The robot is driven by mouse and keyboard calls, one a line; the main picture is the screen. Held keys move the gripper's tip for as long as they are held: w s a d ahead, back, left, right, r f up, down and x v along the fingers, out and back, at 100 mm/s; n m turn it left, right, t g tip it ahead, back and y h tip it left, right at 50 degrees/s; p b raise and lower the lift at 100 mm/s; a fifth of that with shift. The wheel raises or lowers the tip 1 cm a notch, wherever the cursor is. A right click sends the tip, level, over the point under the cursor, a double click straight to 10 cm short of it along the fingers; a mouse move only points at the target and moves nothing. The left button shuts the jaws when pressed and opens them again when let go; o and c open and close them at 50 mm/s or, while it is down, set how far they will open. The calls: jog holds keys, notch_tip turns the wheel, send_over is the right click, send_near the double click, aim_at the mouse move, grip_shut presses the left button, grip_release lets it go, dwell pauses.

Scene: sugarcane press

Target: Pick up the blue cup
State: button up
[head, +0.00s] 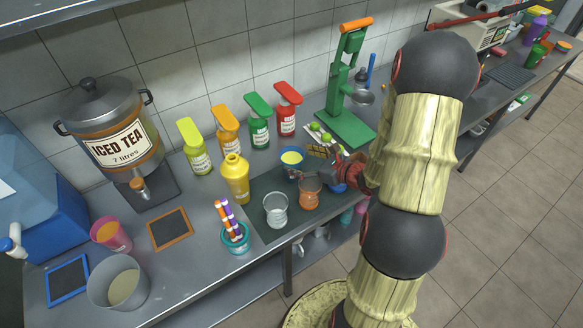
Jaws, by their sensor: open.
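A blue cup (292,164) with yellow contents stands on the dark mat (262,187) on the counter, in the head view. Another blue round item (338,188) shows just below my gripper, partly hidden, and I cannot tell what it is. My gripper (342,175) is open, to the right of the blue cup and apart from it. Its fingertips are small and partly hidden by my arm. An orange cup (310,191) and a clear cup (275,209) stand nearer the front of the mat.
A yellow bottle (235,178) and a teal holder with striped straws (236,239) stand left of the cups. Several coloured syrup bottles (259,127) line the back. A green press (345,110) stands behind my gripper. An iced tea dispenser (115,135) is at far left.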

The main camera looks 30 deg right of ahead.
aim_at(284, 153)
jog(key=shift+w+a+f, duration=0.1)
jog(key=shift+w+f, duration=0.3)
jog(key=shift+w, duration=0.15)
jog(key=x, duration=0.2)
jog(key=b+x, duration=0.1)
jog(key=x, duration=0.1)
jog(key=shift+d+f+b, duration=0.1)
jog(key=shift+d+b, duration=0.15)
jog(key=shift+b, duration=0.05)
jog(key=c, duration=0.3)
jog(key=c, duration=1.8)
grip_shut()
jog(key=shift+r, duration=0.25)
